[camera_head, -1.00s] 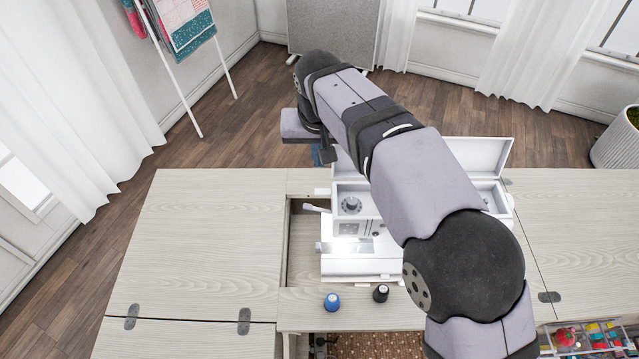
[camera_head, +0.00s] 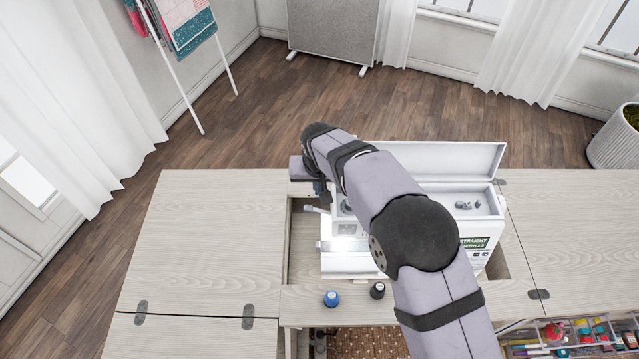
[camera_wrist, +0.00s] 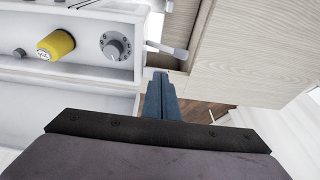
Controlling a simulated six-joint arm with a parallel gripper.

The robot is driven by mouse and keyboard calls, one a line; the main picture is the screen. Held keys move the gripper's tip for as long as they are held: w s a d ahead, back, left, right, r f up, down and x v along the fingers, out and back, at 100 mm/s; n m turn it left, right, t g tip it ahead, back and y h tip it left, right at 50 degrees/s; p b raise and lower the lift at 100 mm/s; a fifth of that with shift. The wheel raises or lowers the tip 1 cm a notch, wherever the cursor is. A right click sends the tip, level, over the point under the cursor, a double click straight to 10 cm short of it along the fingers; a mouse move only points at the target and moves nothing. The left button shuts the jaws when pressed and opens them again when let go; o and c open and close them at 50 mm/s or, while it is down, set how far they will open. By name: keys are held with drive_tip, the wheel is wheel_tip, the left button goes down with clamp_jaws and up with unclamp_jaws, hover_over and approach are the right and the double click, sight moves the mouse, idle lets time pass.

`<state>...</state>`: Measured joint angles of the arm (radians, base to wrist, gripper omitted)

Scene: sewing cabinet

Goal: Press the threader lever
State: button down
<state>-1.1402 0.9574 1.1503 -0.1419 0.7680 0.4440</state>
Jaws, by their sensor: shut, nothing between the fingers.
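The white sewing machine (camera_head: 350,262) sits in the cabinet's opening. A pale lever (camera_head: 317,209) sticks out to the left from its upper left side. In the wrist view the lever (camera_wrist: 168,49) reaches right from the machine beyond my fingertips, with a small gap visible between them. My gripper (camera_wrist: 160,78) is shut and empty, its blue fingers pressed together beside the machine. In the head view my gripper (camera_head: 320,190) is partly hidden by my arm, just behind the lever. My arm also covers the middle of the machine.
A grey dial (camera_wrist: 115,46) and a yellow spool (camera_wrist: 56,45) sit on the machine near the lever. The open lid (camera_head: 450,157) stands at the back. A blue spool (camera_head: 332,298) and a black spool (camera_head: 377,290) stand in front. The left tabletop (camera_head: 200,240) is clear.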

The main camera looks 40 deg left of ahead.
drive_tip(key=shift+f, duration=0.2)
wheel_tip(320, 180, down, 3)
drive_tip(key=b, duration=0.2)
drive_tip(key=shift+d+f+b, duration=0.1)
drive_tip(key=shift+b, duration=0.25)
drive_tip(key=a+b+v, duration=0.1)
drive_tip(key=v, duration=1.3)
drive_tip(key=shift+w+r, duration=0.2)
drive_tip(key=shift+w, duration=0.15)
